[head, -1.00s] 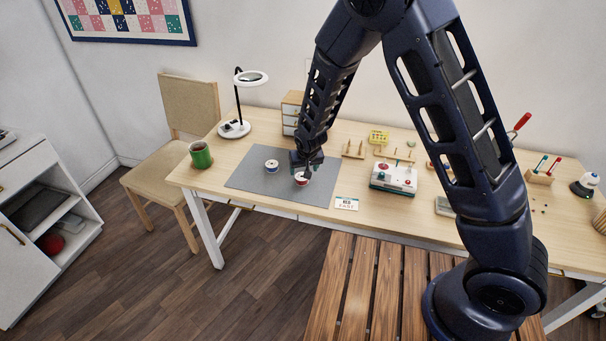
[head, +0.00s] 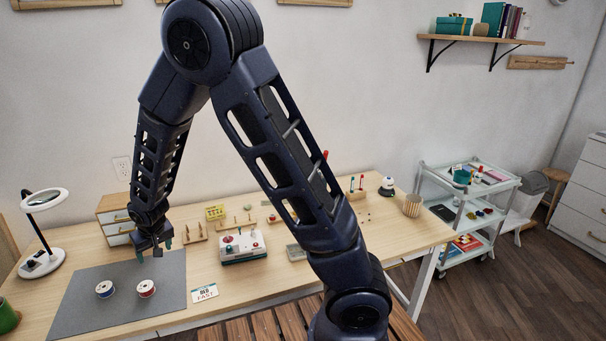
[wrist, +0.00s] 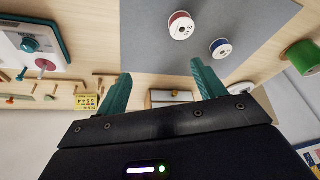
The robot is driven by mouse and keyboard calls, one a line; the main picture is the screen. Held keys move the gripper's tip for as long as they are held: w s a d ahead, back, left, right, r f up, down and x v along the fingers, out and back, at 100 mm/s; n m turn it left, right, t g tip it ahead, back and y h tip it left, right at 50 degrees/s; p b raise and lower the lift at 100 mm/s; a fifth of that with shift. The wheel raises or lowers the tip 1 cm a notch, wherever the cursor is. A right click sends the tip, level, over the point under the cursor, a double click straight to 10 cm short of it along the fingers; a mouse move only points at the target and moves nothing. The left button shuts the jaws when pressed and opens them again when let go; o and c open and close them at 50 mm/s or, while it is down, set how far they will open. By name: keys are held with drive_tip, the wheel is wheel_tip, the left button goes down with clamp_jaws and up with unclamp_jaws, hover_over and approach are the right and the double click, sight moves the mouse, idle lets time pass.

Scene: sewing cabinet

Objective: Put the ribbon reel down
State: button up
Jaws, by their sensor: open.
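Two small white-flanged ribbon reels lie flat on the grey mat (head: 75,318) on the wooden desk. One has red ribbon (head: 146,288) and the other has blue ribbon (head: 105,289). In the wrist view the red reel (wrist: 181,26) and the blue reel (wrist: 221,48) lie apart, beyond the fingertips. My gripper (head: 155,255) is open and empty, raised clear of the red reel towards the back of the mat. Its two teal fingers (wrist: 160,72) are spread with nothing between them.
A white-and-teal box with knobs (head: 243,246) and a lettered card (head: 204,293) stand right of the mat. A small drawer cabinet (head: 115,220) and ring lamp (head: 42,262) are behind it. The mat's front is clear.

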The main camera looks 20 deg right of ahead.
drive_tip(key=w+d+r+m, duration=0.1)
drive_tip(key=d+r+m, duration=0.1)
drive_tip(key=d+r, duration=1)
drive_tip(key=d+r+m, duration=0.1)
drive_tip(key=d+r, duration=0.6)
drive_tip(key=d, duration=0.8)
drive_tip(key=s+d+r+m+h, duration=0.1)
drive_tip(key=s+d+r, duration=0.3)
drive_tip(key=s+d, duration=0.4)
drive_tip(key=s+d+r+m+t+h, duration=0.1)
drive_tip(key=s+d+r, duration=0.3)
drive_tip(key=s+d, duration=0.5)
drive_tip(key=shift+s+d, duration=0.15)
drive_tip(key=shift+d, duration=0.65)
